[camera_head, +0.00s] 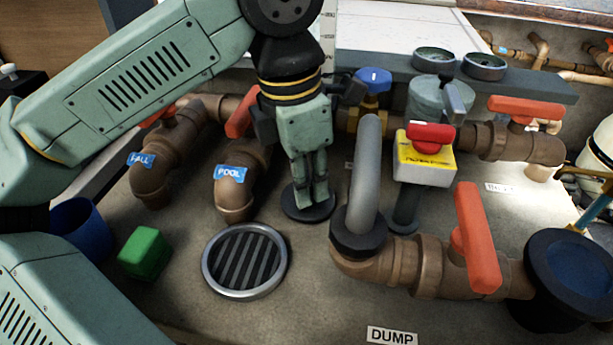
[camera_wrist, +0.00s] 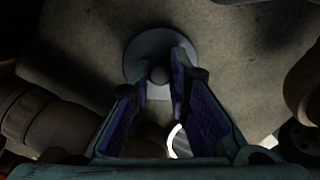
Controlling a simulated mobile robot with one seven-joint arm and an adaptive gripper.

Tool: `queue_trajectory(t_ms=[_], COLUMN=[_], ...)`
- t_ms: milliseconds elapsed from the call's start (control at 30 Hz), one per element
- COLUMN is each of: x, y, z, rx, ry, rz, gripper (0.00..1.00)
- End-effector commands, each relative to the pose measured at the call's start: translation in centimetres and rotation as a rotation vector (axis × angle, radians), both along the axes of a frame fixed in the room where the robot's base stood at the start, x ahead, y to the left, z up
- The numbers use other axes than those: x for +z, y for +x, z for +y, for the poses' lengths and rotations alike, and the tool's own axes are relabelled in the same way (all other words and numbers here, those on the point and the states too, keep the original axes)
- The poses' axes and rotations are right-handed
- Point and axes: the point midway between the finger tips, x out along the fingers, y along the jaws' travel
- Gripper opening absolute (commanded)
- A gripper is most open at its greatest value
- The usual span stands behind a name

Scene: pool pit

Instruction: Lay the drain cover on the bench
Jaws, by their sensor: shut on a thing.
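A dark round disc with a central knob, which I take for the drain cover (camera_head: 290,207), is under my gripper (camera_head: 311,193) in the head view. In the wrist view the disc (camera_wrist: 154,44) shows grey, and my gripper (camera_wrist: 160,74) has its fingers on either side of the knob, shut on it. I cannot tell whether the disc touches the concrete or hangs just above it. A slotted round drain grate (camera_head: 244,262) in a metal ring lies to the lower left. A narrow grey-blue ledge (camera_head: 532,88), perhaps the bench, runs behind the pipes.
Brown pipes with orange handles (camera_head: 476,240) stand left and right. A grey curved pipe (camera_head: 369,165) and a yellow switch box (camera_head: 426,160) are close right of my gripper. A green block (camera_head: 145,252) and blue cup (camera_head: 78,228) are at left. Two round dishes (camera_head: 485,67) occupy the ledge.

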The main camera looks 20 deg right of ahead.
Motion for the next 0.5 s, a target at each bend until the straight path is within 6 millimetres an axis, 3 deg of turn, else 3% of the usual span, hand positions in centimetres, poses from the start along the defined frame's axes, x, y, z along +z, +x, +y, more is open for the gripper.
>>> queue_trajectory(t_ms=[33,67,100,333,500], x=[-0.35,-0.18,-0.14,-0.13,-0.13], y=[0.01,0.00,0.01,0.01,0.01], z=[0.01,0.01,0.00,0.00,0.00], rx=[0.000,0.000,0.000,0.000,0.000], ry=[0.000,0.000,0.000,0.000,0.000], rz=[0.000,0.000,0.000,0.000,0.000], gripper=[0.00,0.18,0.21,0.36,0.36])
